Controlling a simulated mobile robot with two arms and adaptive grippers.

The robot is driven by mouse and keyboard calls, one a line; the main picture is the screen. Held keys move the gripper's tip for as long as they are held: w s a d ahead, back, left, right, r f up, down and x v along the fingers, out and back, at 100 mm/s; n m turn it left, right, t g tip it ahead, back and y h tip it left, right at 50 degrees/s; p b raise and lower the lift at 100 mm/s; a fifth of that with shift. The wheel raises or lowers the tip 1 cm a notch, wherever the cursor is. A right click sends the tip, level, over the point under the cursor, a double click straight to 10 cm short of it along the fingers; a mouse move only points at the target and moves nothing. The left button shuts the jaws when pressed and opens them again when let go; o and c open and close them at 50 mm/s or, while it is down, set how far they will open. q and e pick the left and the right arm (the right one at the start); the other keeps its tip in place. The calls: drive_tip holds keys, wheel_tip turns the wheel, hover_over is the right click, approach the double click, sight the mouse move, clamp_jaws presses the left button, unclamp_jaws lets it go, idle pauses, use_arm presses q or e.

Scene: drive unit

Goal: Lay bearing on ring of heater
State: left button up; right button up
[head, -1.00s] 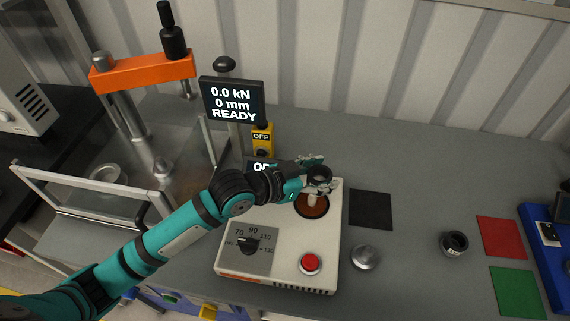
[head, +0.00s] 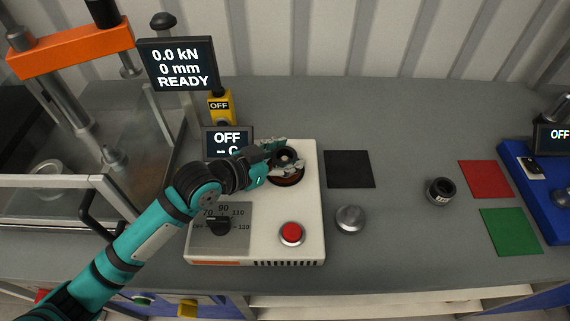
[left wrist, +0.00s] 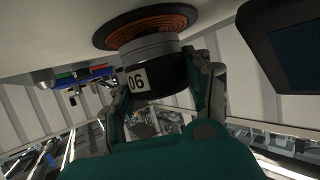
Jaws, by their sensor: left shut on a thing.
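The heater (head: 255,245) is a cream box with a dial, a red button and a dark recessed plate with reddish-brown ring (head: 288,182) on its top. My left gripper (head: 284,160) is shut on the bearing (head: 287,154), a dark cylinder, over that ring. In the left wrist view the bearing (left wrist: 158,76) shows a silver band and a label "06" between the two fingers. The coppery ring (left wrist: 150,27) of the heater lies right against or very near its end face; I cannot tell if they touch. My right gripper is not in view.
A press with an orange beam (head: 70,50) and clear guard stands at left.

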use_arm(q)
drive_tip(key=shift+w+f, duration=0.1)
drive_tip(key=shift+f, duration=0.2)
drive_tip(key=o, duration=1.2)
drive_tip(key=shift+c, duration=0.2)
drive_tip(key=shift+o, duration=1.2)
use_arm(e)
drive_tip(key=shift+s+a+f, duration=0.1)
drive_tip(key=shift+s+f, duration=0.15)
use_arm(q)
drive_tip(key=shift+r, duration=0.15)
drive_tip(key=b+v, duration=0.1)
drive_tip(key=v, duration=1.1)
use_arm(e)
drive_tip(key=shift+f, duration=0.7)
